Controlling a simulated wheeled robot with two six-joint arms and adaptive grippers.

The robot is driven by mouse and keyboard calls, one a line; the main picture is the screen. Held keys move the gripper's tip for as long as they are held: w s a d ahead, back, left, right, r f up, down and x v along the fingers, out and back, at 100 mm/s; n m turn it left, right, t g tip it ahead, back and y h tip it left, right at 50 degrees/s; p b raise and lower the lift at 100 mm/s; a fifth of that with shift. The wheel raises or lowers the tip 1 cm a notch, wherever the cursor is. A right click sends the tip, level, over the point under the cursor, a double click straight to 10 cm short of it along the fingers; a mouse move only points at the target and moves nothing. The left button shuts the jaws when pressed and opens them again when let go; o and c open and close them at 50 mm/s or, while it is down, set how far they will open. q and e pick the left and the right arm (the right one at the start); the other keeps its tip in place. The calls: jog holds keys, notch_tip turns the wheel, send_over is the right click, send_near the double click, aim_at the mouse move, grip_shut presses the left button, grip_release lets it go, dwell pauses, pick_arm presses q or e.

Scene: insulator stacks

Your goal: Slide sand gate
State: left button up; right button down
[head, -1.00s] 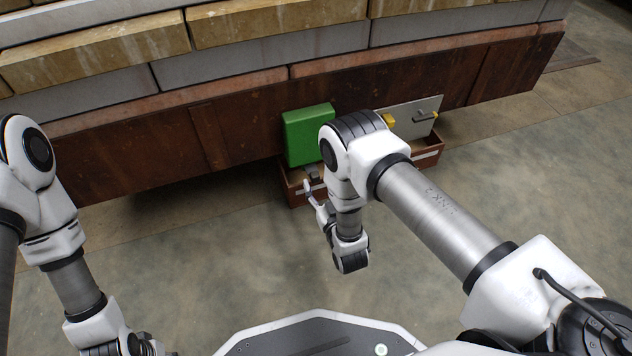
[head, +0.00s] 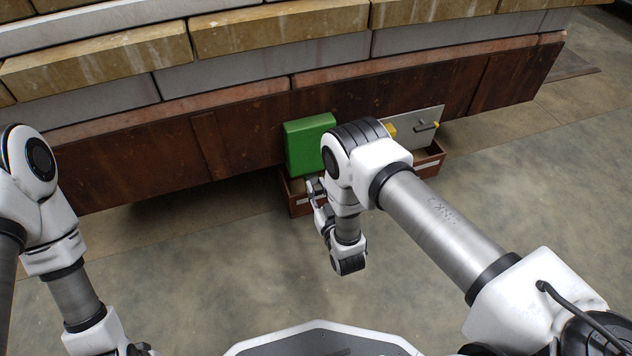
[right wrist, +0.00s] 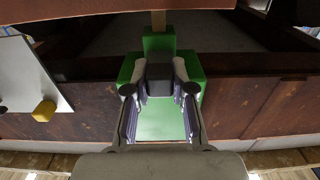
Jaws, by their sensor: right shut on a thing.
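A green box-shaped gate (head: 308,145) stands against the rusty brown wall, over a low brown tray. It also shows in the right wrist view (right wrist: 160,124), with a dark block-like handle (right wrist: 160,83) on its face. My right gripper (head: 317,188) is at the front of the green gate. In the right wrist view its two fingers (right wrist: 160,72) are on either side of the dark handle and shut on it. My left gripper (head: 132,350) is only partly in view at the bottom left edge, so its jaws cannot be judged.
The brown tray (head: 300,206) sits on the floor under the gate. A grey plate (head: 408,126) with a yellow block (head: 390,131) stands right of it, partly behind my right arm. The rusty wall (head: 240,140) carries stacked slabs. The concrete floor (head: 200,270) in front is clear.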

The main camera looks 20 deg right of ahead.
jog(key=c, duration=1)
grip_release()
jog(key=shift+o, duration=0.2)
jog(key=s, duration=0.7)
jog(key=shift+s+d, duration=0.15)
jog(key=shift+s, duration=0.15)
